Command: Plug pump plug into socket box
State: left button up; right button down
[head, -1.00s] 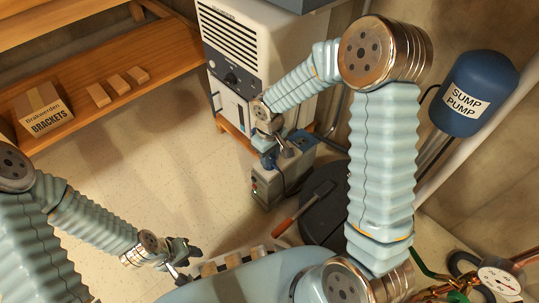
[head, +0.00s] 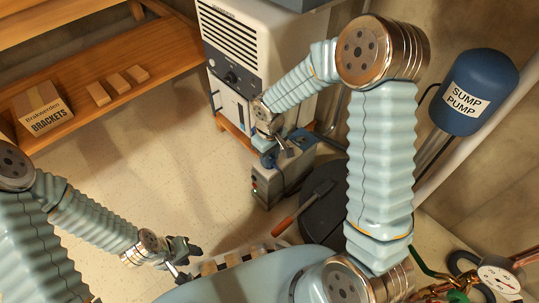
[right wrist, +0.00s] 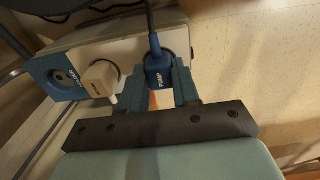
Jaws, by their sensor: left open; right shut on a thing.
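The blue pump plug (right wrist: 158,72), marked PUMP, sits between the fingers of my right gripper (right wrist: 159,80), which is shut on it. Its dark cord runs up out of the right wrist view. The plug is at the top of the grey socket box (right wrist: 118,48), over a dark round outlet; how deep it sits cannot be told. A pale plug (right wrist: 101,80) and a blue panel with a round socket (right wrist: 62,76) are to its left. In the head view, the socket box (head: 267,190) stands below my right gripper (head: 276,153). My left gripper (head: 184,258) is open and empty, away from the box.
A white appliance (head: 250,45) stands behind the box. A dark round lid (head: 325,220) with an orange-handled tool (head: 295,213) lies in front. The blue sump pump tank (head: 475,92) is at right. A wooden shelf (head: 110,75) is at left; the floor between is clear.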

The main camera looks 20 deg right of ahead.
jog(key=shift+c, duration=1.3)
grip_release()
jog(key=shift+r, duration=0.1)
jog(key=shift+r+p, duration=2.65)
jog(key=shift+r, duration=0.85)
